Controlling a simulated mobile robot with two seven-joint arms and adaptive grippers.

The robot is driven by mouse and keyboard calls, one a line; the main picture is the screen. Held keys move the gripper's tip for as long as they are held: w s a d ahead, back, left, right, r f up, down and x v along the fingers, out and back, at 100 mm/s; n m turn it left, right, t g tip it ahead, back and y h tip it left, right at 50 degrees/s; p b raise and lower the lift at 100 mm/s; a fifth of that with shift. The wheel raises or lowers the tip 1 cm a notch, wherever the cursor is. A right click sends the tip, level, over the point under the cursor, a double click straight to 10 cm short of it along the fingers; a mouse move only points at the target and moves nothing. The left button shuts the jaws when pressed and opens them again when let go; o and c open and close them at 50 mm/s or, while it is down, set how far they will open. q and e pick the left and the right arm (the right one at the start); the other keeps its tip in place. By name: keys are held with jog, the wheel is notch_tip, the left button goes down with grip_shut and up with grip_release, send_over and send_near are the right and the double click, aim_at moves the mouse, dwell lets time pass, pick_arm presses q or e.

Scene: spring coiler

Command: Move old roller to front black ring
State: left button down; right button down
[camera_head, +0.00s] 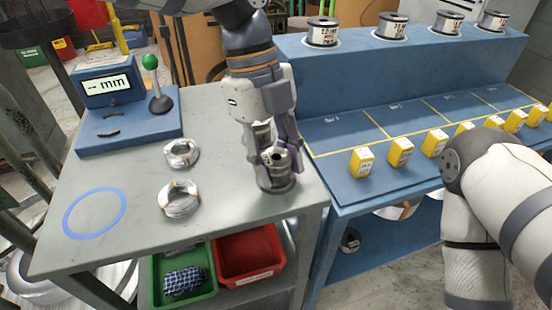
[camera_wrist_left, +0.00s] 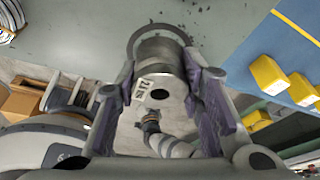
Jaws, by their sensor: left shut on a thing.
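The old roller (camera_head: 275,166) is a grey metal cylinder with a dark hole in its end. My left gripper (camera_head: 279,148) is shut on it at the front right corner of the grey table. A dark ring (camera_head: 277,187) shows around the roller's lower end. In the left wrist view the roller (camera_wrist_left: 160,76) sits between the two purple-grey fingers, and the ring (camera_wrist_left: 133,42) arcs beyond it on the table. I cannot tell whether the roller touches the table or hangs just above it. My right gripper is out of view; only my right arm shows.
Two wire coils (camera_head: 181,153) (camera_head: 179,199) lie left of the gripper. A blue ring (camera_head: 94,213) marks the table's left part. A blue gauge (camera_head: 110,88) stands behind. Yellow blocks (camera_head: 361,162) line the blue bench at right. Green (camera_head: 184,274) and red (camera_head: 247,258) bins sit below.

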pick_arm(q)
jog(key=c, duration=1.1)
grip_release()
jog(key=shift+f, duration=0.1)
jog(key=v, duration=1.2)
